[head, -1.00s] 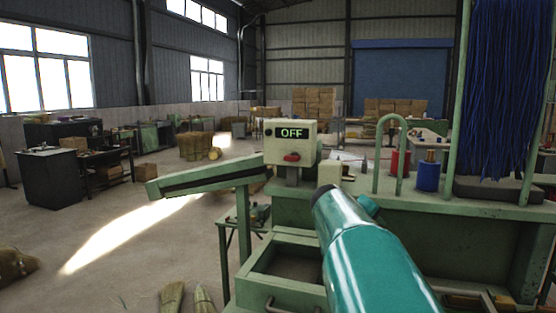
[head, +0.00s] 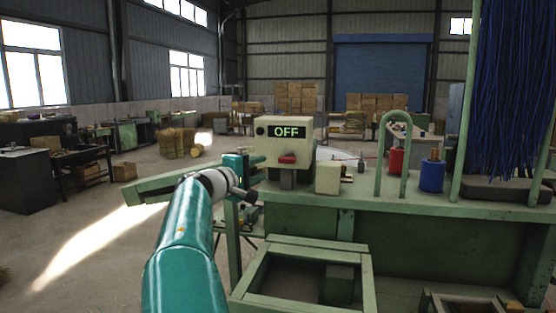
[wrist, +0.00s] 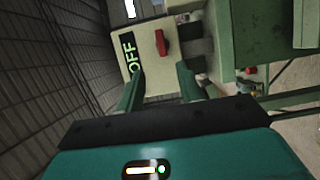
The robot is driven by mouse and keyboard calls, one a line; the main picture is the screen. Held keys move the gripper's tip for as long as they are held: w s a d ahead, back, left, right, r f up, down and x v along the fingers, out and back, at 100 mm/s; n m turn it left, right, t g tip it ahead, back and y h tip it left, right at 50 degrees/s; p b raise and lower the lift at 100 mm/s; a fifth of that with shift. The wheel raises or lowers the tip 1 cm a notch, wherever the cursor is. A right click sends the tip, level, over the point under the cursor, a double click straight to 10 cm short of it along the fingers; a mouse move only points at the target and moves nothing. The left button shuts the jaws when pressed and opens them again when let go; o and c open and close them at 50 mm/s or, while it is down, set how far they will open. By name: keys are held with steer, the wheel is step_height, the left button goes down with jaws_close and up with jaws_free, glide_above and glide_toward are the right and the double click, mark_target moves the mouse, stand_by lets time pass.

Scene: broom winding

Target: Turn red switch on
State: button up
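The red switch (head: 287,159) sits on the lower front of a cream control box (head: 266,146), under a display (head: 286,132) that reads OFF. My gripper (head: 259,169) is just left of the box, its fingers pointing right toward the switch. In the wrist view the red switch (wrist: 161,42) lies ahead of my gripper (wrist: 158,82), beyond the gap between its two green fingers. The fingers are apart with nothing held between them. I see no contact with the switch; the exact distance is hard to tell.
The box stands on a green workbench (head: 450,206). A small cream block (head: 328,178) is right of the box, then a green hoop (head: 382,165), a red spool (head: 396,160) and a blue spool (head: 432,175). An open green drawer frame (head: 252,287) is below.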

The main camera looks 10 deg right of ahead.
mark_target(284, 161)
steer(key=x, duration=1.3)
steer(key=shift+w+d+f, duration=0.2)
steer(key=shift+w+d, duration=0.05)
steer(key=c, duration=0.7)
